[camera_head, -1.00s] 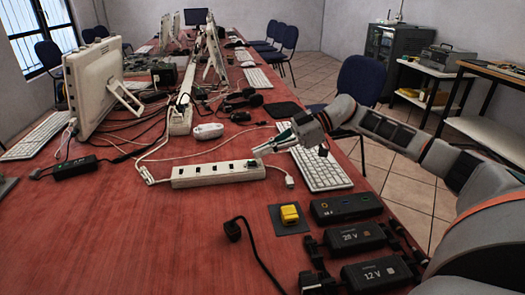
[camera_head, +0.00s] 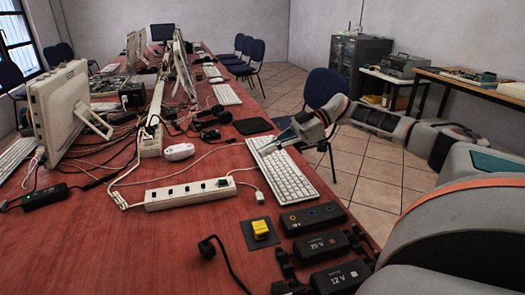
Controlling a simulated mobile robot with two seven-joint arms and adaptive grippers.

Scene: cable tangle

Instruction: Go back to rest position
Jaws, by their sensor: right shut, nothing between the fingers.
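My right gripper (camera_head: 268,149) is shut and empty. It is above the far end of the white keyboard (camera_head: 285,178), to the right of the white power strip (camera_head: 190,194). The power strip lies on the red table (camera_head: 135,250), with a dark plug at its right end. A white cable with a connector (camera_head: 259,197) lies between the strip and the keyboard, apart from my gripper. My left gripper is not in view.
A yellow block on a dark pad (camera_head: 260,229), a black box (camera_head: 313,217) and two voltage-labelled adapters (camera_head: 322,246) lie at the front right. A black plug (camera_head: 207,249) lies nearby. A monitor (camera_head: 70,110) and tangled cables fill the left. A blue chair (camera_head: 324,88) stands beyond the table.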

